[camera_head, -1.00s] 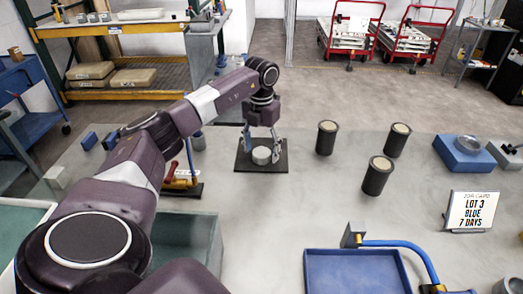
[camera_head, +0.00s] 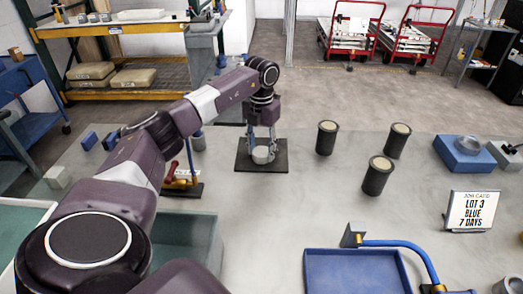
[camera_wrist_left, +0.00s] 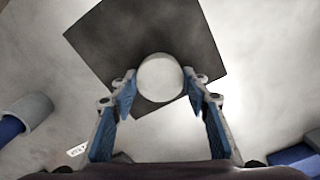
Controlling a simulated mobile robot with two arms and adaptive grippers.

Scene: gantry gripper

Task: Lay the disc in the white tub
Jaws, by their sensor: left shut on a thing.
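The disc (camera_head: 262,155) is a short pale round piece on a square black mat (camera_head: 246,166) in the middle of the bench. My left gripper (camera_head: 261,147) points down over it and is shut on it. In the left wrist view the disc (camera_wrist_left: 160,78) sits between the two blue-padded fingers (camera_wrist_left: 160,85), with the dark mat (camera_wrist_left: 110,38) under it. I cannot see a clearly white tub; a white-rimmed bin with a green inside (camera_head: 45,205) is partly hidden behind my left arm. My right gripper is not in view.
Several dark cylinders with pale tops (camera_head: 327,138) stand right of the mat. A red-handled clamp (camera_head: 174,174) is close on its left. A blue tray (camera_head: 355,275) lies in front, beside a blue hose (camera_head: 405,245). A job card (camera_head: 470,211) stands at right. The bench centre is clear.

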